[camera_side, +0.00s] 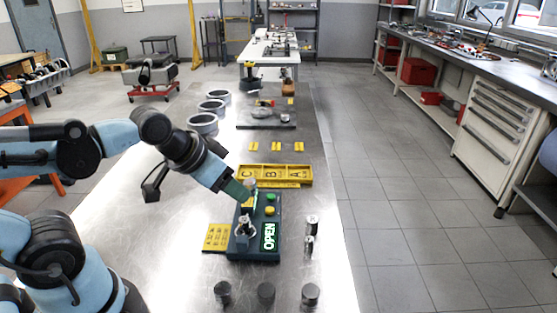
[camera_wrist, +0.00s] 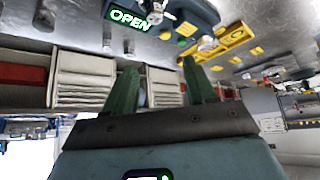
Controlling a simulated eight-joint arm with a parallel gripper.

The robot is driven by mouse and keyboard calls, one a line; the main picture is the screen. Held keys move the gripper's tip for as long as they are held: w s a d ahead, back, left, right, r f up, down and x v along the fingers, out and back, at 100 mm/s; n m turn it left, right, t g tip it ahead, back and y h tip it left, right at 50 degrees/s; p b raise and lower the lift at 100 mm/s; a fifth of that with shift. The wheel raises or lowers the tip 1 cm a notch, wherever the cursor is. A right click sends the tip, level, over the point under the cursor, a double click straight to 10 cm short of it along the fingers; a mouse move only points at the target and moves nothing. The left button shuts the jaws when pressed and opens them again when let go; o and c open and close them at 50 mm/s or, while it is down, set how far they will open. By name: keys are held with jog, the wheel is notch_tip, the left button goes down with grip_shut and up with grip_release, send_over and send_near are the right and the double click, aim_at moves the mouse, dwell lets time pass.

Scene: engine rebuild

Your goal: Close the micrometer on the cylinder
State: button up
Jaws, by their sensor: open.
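A dark green measuring station (camera_side: 262,253) stands on the metal bench in the side view, with a lit green OPEN display (camera_side: 268,236). The micrometer (camera_side: 244,228) is the small silver part at its left; it also shows at the top of the wrist view (camera_wrist: 155,13). I cannot tell which part there is the cylinder. A green button (camera_side: 271,197) and a yellow button (camera_side: 269,211) sit on the station. My gripper (camera_side: 243,190) is above the station's far left end, its green fingers apart. In the wrist view the space between the fingertips (camera_wrist: 160,65) is empty.
Several loose metal cylinders (camera_side: 311,224) stand right of and in front of the station. A yellow tray marked C, B, A (camera_side: 290,184) lies behind it; a yellow label plate (camera_side: 216,238) lies at its left. Grey rings (camera_side: 203,123) stand at the bench's far left.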

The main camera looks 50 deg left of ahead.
dwell(0.5)
notch_tip(320, 180, up, 4)
jog(key=m+g, duration=0.7)
jog(key=m, duration=0.6)
send_over(249, 181)
notch_tip(249, 181, down, 12)
jog(key=shift+d, duration=0.1)
grip_shut()
